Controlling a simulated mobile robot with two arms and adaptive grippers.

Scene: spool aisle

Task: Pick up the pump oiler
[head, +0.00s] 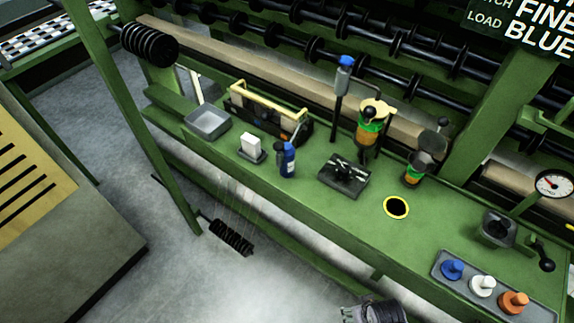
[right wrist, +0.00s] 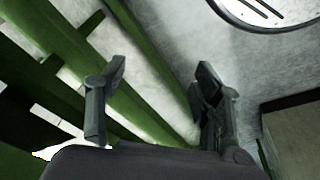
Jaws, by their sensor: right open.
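A small blue bottle with a dark top (head: 286,160) stands upright on the green bench in the head view. It looks most like the pump oiler, but it is too small to be sure. My right gripper (head: 372,312) shows at the bottom edge of the head view, in front of the bench and well apart from the bottle. In the right wrist view, its two fingers (right wrist: 160,80) are spread, with nothing between them. The bottle does not show there. My left gripper is not in view.
Near the bottle are a white block (head: 250,145), a toolbox with a yellow handle (head: 270,104), a grey tray (head: 208,122) and a black box (head: 344,178). An orange-green canister (head: 370,125) stands behind. Bare bench lies around the yellow-ringed disc (head: 396,207).

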